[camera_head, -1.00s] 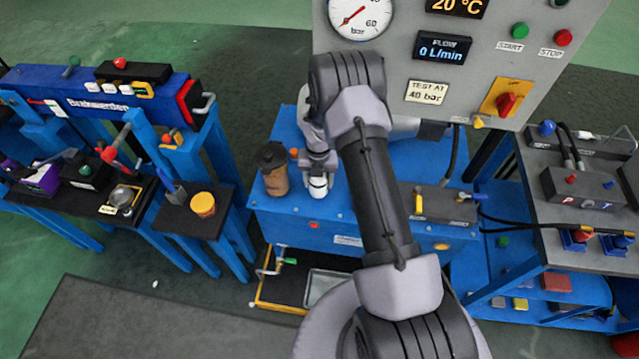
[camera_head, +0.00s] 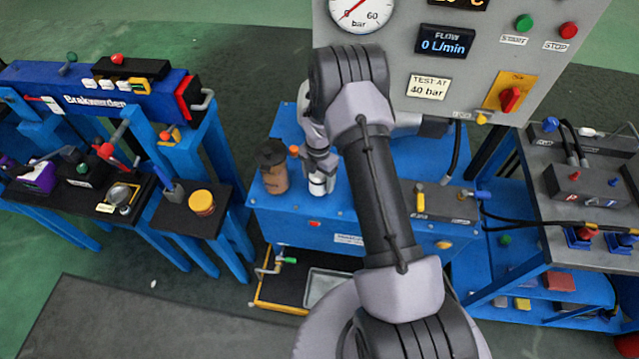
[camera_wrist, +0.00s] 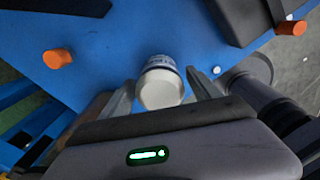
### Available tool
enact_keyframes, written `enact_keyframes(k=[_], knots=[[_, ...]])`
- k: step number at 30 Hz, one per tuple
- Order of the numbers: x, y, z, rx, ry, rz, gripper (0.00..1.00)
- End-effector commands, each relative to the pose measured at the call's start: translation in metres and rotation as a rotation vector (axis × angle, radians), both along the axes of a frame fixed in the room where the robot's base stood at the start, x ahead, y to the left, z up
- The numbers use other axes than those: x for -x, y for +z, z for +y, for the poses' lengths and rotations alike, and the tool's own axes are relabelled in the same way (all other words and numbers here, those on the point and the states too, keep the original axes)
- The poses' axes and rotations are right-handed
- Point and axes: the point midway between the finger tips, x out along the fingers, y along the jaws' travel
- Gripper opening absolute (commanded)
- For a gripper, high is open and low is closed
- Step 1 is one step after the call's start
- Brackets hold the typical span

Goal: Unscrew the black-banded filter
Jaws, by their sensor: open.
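A white canister filter (camera_wrist: 160,86) with a dark band near its far end stands on the blue unit. In the head view the filter (camera_head: 318,184) shows just below my gripper (camera_head: 320,166), partly hidden by it. In the wrist view my gripper (camera_wrist: 158,88) is open, with one finger on each side of the filter. Whether the fingers touch it I cannot tell.
A brown canister with a dark cap (camera_head: 275,170) stands close to the left of my gripper. The blue unit (camera_head: 300,228) carries orange knobs and a grey block (camera_head: 442,205). A grey gauge panel (camera_head: 400,60) rises behind.

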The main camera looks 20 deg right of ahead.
Motion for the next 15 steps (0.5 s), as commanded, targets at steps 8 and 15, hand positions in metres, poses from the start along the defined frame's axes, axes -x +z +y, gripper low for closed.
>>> enact_keyframes(k=[8,15], knots=[[-0.0008,-0.0026,0.0000,0.000,-0.457,-0.002,0.72],[-0.0004,-0.0022,0.0001,0.000,-0.845,-0.001,0.72]])
